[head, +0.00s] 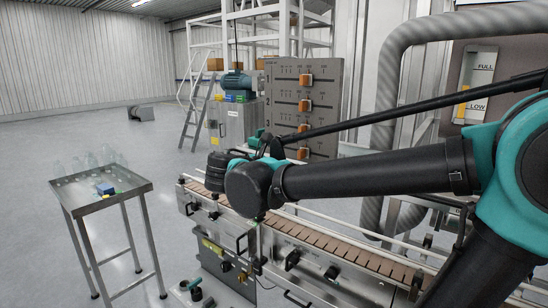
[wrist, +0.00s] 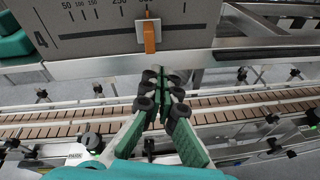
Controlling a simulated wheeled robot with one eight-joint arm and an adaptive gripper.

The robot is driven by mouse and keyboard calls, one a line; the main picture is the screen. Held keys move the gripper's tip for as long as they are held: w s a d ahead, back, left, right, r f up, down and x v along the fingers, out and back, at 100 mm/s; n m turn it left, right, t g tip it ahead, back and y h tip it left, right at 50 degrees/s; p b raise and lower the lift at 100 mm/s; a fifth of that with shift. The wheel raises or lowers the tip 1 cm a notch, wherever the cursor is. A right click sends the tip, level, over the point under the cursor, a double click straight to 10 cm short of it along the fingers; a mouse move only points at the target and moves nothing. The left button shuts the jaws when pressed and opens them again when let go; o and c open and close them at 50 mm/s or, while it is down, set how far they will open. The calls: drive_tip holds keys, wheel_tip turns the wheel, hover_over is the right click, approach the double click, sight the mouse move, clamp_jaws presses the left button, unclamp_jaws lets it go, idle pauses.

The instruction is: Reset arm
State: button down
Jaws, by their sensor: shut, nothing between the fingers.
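My gripper (wrist: 161,92) is shut and empty in the wrist view, its fingertips together over the conveyor and just below the grey panel. My arm stretches from the right edge to the middle of the head view, and its wrist hides most of the gripper there. The grey panel (head: 329,80) carries several slider rows with orange handles. The row 4 orange handle (wrist: 149,36) shows above my fingertips in the wrist view, apart from them as far as I can tell.
The conveyor (head: 320,240) with brown slats and side rails runs under my arm. A metal table (head: 65,193) with clear bottles and a blue item stands at the left. A ladder and a motor unit (head: 237,81) are behind. The left floor is mostly clear.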

drive_tip(key=s+d+f+m+g+y, duration=0.25)
drive_tip(key=d+f+m, duration=0.3)
drive_tip(key=f, duration=0.55)
drive_tip(key=s+d+f+m+g+y, duration=0.1)
drive_tip(key=s+d+f+m+g, duration=0.2)
drive_tip(key=d+f+m, duration=0.5)
drive_tip(key=s+f+m+y, duration=0.3)
drive_tip(key=s+f+m, duration=0.1)
drive_tip(key=f, duration=0.3)
drive_tip(key=s+f+m+g+y, duration=0.1)
drive_tip(key=s+f+m+y, duration=0.2)
drive_tip(key=f+m, duration=0.4)
drive_tip(key=shift+s+a+f+y, duration=0.35)
drive_tip(key=shift+s+a+f, duration=0.1)
drive_tip(key=shift+s+f, duration=0.2)
